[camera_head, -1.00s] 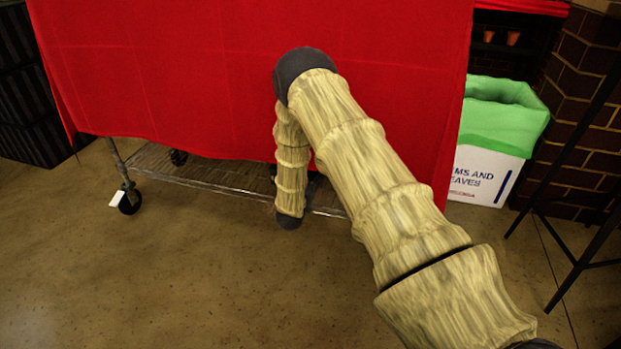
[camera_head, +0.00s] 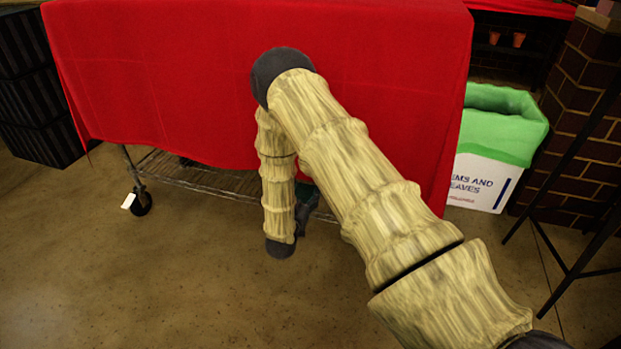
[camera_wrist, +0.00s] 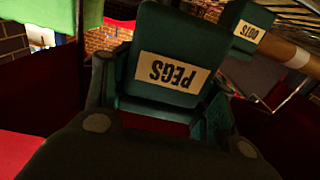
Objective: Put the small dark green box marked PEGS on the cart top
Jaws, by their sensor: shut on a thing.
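The small dark green box marked PEGS (camera_wrist: 172,50) is in the wrist view, its pale label upside down. My gripper (camera_wrist: 158,95) is shut on it, with a dark finger at either side. The cart top is mostly out of view at the upper edge.
A second dark green box (camera_wrist: 247,25) with a pale label is at the upper right in the wrist view. A white bin (camera_head: 480,182) with a green liner stands right of the cart, near dark stand legs (camera_head: 570,260). Black crates (camera_head: 35,100) stand left. The front floor is clear.

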